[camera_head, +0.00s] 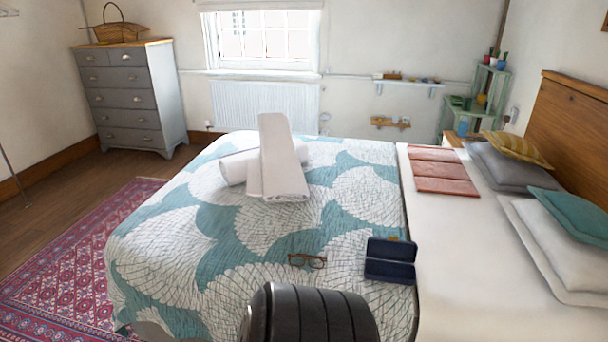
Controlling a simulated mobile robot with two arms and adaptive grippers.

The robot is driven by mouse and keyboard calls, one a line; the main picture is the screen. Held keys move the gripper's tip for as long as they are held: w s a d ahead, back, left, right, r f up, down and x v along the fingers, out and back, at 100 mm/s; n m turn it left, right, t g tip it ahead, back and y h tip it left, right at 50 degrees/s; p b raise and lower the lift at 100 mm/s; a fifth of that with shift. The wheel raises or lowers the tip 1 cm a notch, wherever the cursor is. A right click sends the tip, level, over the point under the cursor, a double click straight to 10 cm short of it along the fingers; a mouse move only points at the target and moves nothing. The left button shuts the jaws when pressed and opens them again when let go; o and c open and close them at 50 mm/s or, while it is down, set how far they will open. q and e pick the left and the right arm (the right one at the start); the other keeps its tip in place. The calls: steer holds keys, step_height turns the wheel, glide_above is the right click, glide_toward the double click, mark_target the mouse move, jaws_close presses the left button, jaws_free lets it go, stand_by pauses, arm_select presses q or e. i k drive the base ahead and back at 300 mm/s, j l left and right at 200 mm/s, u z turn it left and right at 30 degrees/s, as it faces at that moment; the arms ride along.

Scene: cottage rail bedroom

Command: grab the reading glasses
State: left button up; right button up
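The reading glasses (307,260) have a brown frame and lie on the patterned teal and white bed cover (190,240), near its front. An open dark blue case (390,261) lies just right of the glasses, apart from them. It has a small yellowish item at its upper edge. Neither my left nor my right gripper shows in the head view.
A black ribbed part of my body hides the bed's front edge below the glasses. Folded and rolled white towels (280,165) lie farther back on the cover. Red folded cloths (443,170) and pillows (575,240) are on the right. The cover left of the glasses is clear.

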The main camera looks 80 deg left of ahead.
mark_target(298, 260)
steer(key=u, duration=2.65)
